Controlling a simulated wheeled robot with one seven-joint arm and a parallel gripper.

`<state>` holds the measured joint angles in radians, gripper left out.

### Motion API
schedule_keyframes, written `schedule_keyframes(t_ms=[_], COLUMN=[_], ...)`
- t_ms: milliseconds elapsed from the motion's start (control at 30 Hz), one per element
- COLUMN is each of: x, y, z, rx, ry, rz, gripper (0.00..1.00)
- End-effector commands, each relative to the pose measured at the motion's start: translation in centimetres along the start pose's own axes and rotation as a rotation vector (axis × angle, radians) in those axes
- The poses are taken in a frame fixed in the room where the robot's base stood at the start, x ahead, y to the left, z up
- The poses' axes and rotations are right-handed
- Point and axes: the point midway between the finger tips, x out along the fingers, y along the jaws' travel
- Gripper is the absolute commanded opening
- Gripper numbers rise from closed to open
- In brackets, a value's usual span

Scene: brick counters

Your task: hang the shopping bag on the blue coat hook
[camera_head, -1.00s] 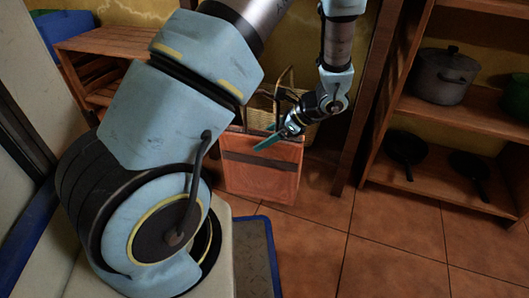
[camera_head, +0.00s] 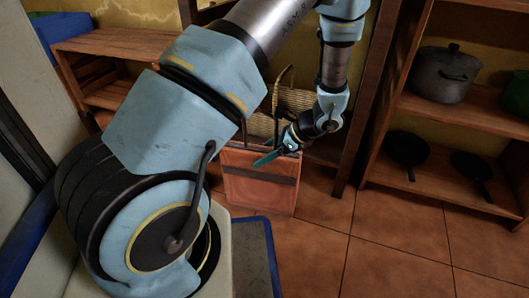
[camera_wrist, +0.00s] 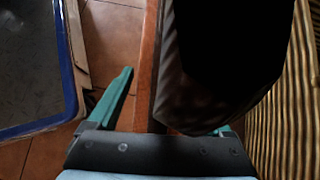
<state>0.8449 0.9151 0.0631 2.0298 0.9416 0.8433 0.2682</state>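The shopping bag (camera_head: 258,190) is orange-brown with a dark band across its front. It shows low in the middle of the head view, with dark handles (camera_head: 277,98) rising above it. My gripper (camera_head: 265,159) is at the bag's top edge, and its teal finger lies over the front. In the wrist view my gripper's (camera_wrist: 168,112) teal fingers stand wide apart. A large dark shape, perhaps a bag handle, covers most of the right finger. I cannot tell whether the fingers touch the bag. No blue coat hook is visible.
A wicker basket (camera_head: 297,99) is behind the bag and fills the wrist view's right edge. A wooden shelf (camera_head: 450,195) with pots and pans stands on the right. A blue-edged mat (camera_head: 252,255) lies at the lower middle. Tiled floor is clear at the lower right.

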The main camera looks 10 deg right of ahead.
Motion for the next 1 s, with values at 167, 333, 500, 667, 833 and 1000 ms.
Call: schedule_keyframes(t_ms=[167,333,500,667,833,1000], x=[0.0,0.0,0.2,-2.3,-5.2,-8.2], y=[0.0,0.0,0.0,-0.1,0.0,0.0], z=[0.0,0.0,-0.1,0.3,0.8,0.7], rx=[0.000,0.000,-0.002,0.002,0.001,0.001], ry=[0.000,0.000,0.000,0.001,0.000,0.001], rz=[0.000,0.000,0.001,-0.003,-0.001,-0.002], gripper=[1.00,1.00,1.00,1.00,1.00,1.00])
